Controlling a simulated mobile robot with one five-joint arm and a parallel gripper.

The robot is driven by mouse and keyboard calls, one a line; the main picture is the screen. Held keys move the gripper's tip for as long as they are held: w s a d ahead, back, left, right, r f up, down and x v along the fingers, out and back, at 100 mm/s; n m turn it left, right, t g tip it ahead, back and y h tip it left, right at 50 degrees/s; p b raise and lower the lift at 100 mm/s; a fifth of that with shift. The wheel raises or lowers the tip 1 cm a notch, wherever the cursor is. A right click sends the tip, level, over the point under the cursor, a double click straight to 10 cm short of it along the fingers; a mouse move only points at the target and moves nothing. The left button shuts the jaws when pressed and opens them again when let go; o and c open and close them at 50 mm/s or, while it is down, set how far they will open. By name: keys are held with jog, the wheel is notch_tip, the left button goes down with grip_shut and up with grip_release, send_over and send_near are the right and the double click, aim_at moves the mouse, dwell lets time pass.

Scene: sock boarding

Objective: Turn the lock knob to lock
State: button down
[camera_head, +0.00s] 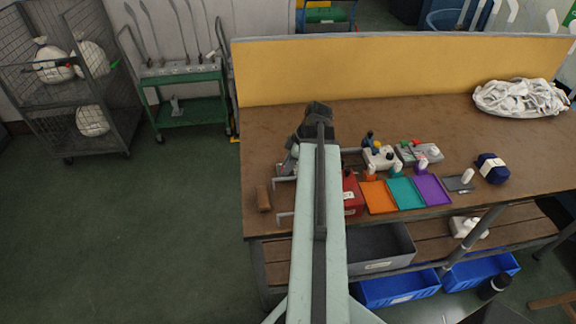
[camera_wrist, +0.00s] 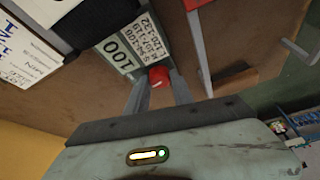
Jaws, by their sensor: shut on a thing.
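The lock knob (camera_wrist: 158,76) is a small red knob in the wrist view, beside a greenish label plate (camera_wrist: 118,50) printed with "100" and size numbers. My gripper (camera_wrist: 158,84) has its two grey fingers closed on the knob, one on each side. The fingers partly cover the knob, and I cannot tell its turn angle. In the head view my arm reaches over the left part of the brown workbench (camera_head: 400,115). The arm hides the knob and my fingertips there.
A grey metal bar (camera_wrist: 198,45) stands close beside the knob. A brown block (camera_head: 263,198) lies near the bench's left edge. A red box (camera_head: 352,195) and orange (camera_head: 378,197), teal (camera_head: 405,193) and purple (camera_head: 431,189) trays lie right of my arm. A yellow panel (camera_head: 400,70) closes the back.

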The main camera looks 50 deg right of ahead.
jog(key=m, duration=0.1)
jog(key=m+h, duration=0.1)
jog(key=m, duration=0.2)
jog(key=shift+s+a+m+t+h, duration=0.1)
jog(key=shift+a+m+t+h, duration=0.15)
jog(key=shift+m+t+h, duration=0.05)
dwell(0.5)
jog(key=c, duration=1.1)
grip_release()
jog(key=shift+d, duration=0.1)
